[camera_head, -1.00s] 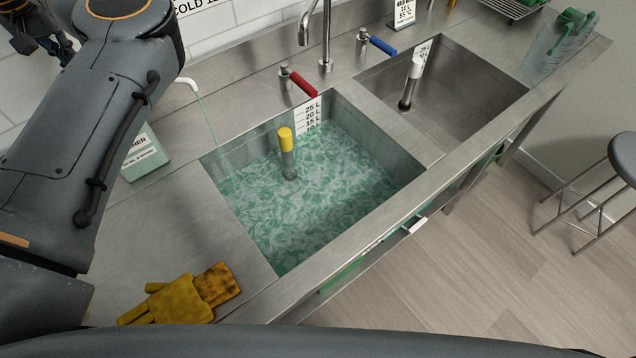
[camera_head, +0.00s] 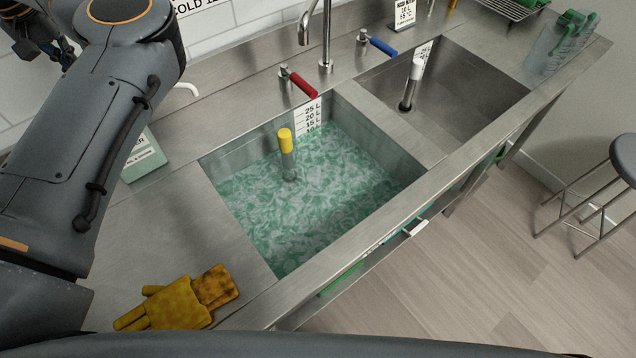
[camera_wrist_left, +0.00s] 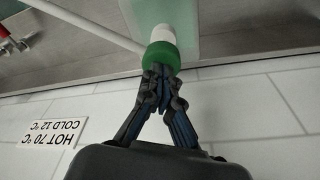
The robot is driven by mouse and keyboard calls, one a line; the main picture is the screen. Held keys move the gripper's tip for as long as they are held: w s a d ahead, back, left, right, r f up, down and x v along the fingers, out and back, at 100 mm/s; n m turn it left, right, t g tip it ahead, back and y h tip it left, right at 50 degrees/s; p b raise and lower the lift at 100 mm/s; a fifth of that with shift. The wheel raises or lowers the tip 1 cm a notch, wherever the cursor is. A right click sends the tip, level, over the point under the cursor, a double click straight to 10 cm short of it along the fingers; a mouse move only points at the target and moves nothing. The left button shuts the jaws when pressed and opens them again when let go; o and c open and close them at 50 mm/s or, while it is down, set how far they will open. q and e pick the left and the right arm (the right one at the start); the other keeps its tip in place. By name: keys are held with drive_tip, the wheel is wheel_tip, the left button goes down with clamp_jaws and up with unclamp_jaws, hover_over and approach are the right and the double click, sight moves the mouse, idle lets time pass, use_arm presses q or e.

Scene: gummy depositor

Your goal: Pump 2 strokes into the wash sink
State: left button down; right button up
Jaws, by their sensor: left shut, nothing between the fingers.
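The wash sink (camera_head: 375,138) is the left basin, holding green, foamy-looking liquid. A green-tinted dispenser bottle (camera_head: 146,165) with a partly hidden label stands on the counter left of it, half behind my left arm. Its white spout (camera_head: 187,88) points toward the sink, with no stream visible. My left gripper (camera_head: 48,42) is partly hidden at the upper left. In the left wrist view its fingers (camera_wrist_left: 162,72) are shut and empty, with the tips at the pump's green top (camera_wrist_left: 160,57); they appear to touch it. My right gripper is not in view.
A yellow-capped standpipe (camera_head: 286,150) rises in the wash sink. The right basin (camera_head: 465,90) looks empty apart from a white-topped standpipe (camera_head: 413,80). Red (camera_head: 302,84) and blue (camera_head: 380,45) tap levers stand behind.

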use_arm(q)
drive_tip(key=shift+r+p, duration=0.75)
drive_tip(key=shift+r, duration=0.85)
wheel_tip(320, 180, up, 6)
drive_tip(key=p, duration=0.3)
drive_tip(key=shift+p, duration=0.4)
drive_tip(key=shift+f, duration=0.1)
